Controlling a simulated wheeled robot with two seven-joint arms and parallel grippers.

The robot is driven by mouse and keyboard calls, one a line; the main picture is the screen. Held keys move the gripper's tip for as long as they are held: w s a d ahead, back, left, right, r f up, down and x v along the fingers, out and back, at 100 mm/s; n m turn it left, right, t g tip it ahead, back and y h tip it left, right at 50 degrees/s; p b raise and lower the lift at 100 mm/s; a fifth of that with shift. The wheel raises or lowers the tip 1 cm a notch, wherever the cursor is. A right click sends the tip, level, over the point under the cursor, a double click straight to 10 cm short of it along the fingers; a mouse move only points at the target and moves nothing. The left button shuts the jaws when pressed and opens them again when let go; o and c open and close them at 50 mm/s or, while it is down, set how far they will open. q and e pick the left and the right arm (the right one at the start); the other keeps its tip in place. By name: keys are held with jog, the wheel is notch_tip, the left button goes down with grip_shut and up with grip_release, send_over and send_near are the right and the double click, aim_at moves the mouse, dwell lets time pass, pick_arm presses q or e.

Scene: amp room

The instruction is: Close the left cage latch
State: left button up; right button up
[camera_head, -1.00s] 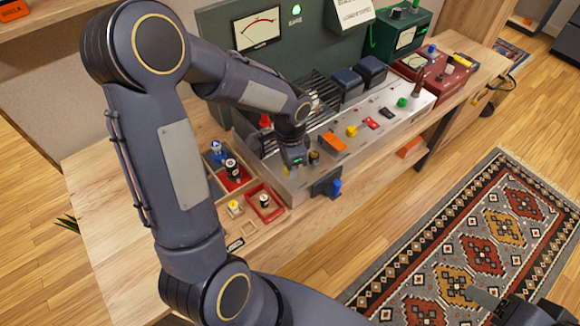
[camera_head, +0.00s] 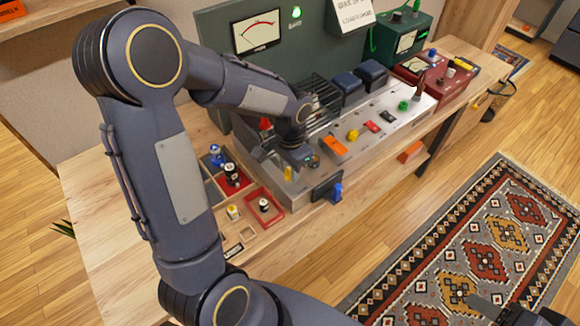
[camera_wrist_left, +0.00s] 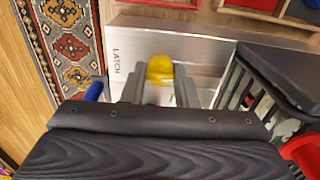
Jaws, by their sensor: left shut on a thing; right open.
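The yellow latch knob (camera_wrist_left: 160,69) sits on the amp's metal chassis beside the printed word LATCH, in the left wrist view. In the head view a small bit of the yellow knob (camera_head: 287,173) shows at the chassis's near left corner. My left gripper (camera_wrist_left: 158,90) is shut on the knob, with one finger on each side of it. In the head view my left gripper (camera_head: 293,168) comes down over this corner and partly hides the latch. The dark cage bars (camera_head: 318,105) stand behind my wrist. My right gripper (camera_head: 490,303) is open and empty, low at the right over the rug.
The metal chassis (camera_head: 385,125) carries several coloured switches and knobs. A blue-handled part (camera_head: 337,192) sticks out at its front. A parts tray (camera_head: 235,235) with small tubes lies to the left. The red box (camera_head: 447,78) stands at the far right of the bench.

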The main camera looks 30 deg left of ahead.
aim_at(289, 173)
pick_arm(q)
jog(key=o, duration=1)
jog(key=shift+c, duration=0.2)
jog(key=shift+r, duration=3.9)
jog(key=shift+s+r, duration=0.25)
jog(key=shift+s, duration=0.05)
jog(key=s+d+r+n+t+h, duration=0.2)
jog(key=s+n, duration=0.1)
jog(key=s, duration=0.5)
jog(key=s+d+r+n+t+h, duration=0.1)
jog(key=s+d+r+n+t, duration=0.1)
jog(key=s, duration=0.6)
jog(key=shift+s+d+r+n+t+h, duration=0.15)
jog(key=shift+s+d+n+t+h, duration=0.2)
jog(key=shift+n+t, duration=0.35)
